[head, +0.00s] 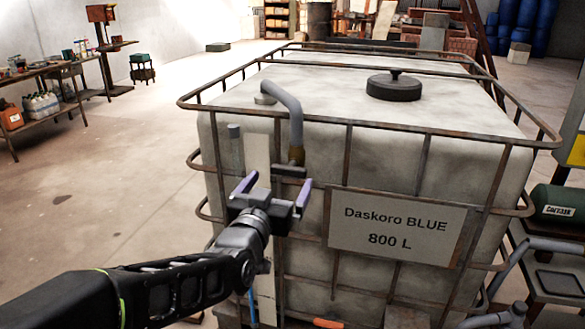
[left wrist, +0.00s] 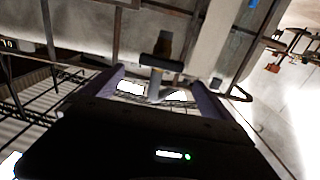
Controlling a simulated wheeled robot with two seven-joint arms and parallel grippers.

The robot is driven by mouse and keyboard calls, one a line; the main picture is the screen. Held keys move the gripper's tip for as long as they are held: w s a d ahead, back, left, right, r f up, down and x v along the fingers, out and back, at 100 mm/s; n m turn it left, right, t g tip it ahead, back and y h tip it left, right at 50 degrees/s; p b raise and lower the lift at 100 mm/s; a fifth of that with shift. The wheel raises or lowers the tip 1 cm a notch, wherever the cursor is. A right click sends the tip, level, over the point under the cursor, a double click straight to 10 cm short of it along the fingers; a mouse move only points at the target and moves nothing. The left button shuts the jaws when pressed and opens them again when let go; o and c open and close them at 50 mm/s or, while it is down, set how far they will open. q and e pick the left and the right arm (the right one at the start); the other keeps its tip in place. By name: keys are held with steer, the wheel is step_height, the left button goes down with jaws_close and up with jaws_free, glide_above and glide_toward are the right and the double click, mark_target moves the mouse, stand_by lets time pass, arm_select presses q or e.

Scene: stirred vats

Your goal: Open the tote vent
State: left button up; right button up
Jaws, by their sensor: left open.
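The tote (head: 440,170) is a large whitish tank in a rusty cage, with a plate (head: 395,225) reading "Daskoro BLUE 800 L". A grey bent pipe (head: 293,105) comes off its top and runs down the front to a brass fitting (head: 296,155) with a dark handle (head: 288,171). I take this to be the vent. My left gripper (head: 273,190) has purple fingers, spread open and empty, just in front of and below the handle. In the left wrist view, the dark T-shaped handle (left wrist: 160,63) appears just beyond and between the fingertips (left wrist: 158,88). Contact is not visible. My right gripper is not in view.
Cage bars (head: 345,165) surround the handle closely. A black round lid (head: 393,87) sits on the tote top. A workbench (head: 50,70) with bottles stands at the left. A green canister (head: 557,205) and pipes are at the right. The floor at left (head: 120,190) is clear.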

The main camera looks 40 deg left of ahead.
mark_target(287, 170)
arm_select(q)
steer(key=shift+p+x, duration=0.75)
steer(key=shift+x, duration=3.2)
steer(key=shift+s, duration=0.1)
steer(key=shift+c, duration=0.2)
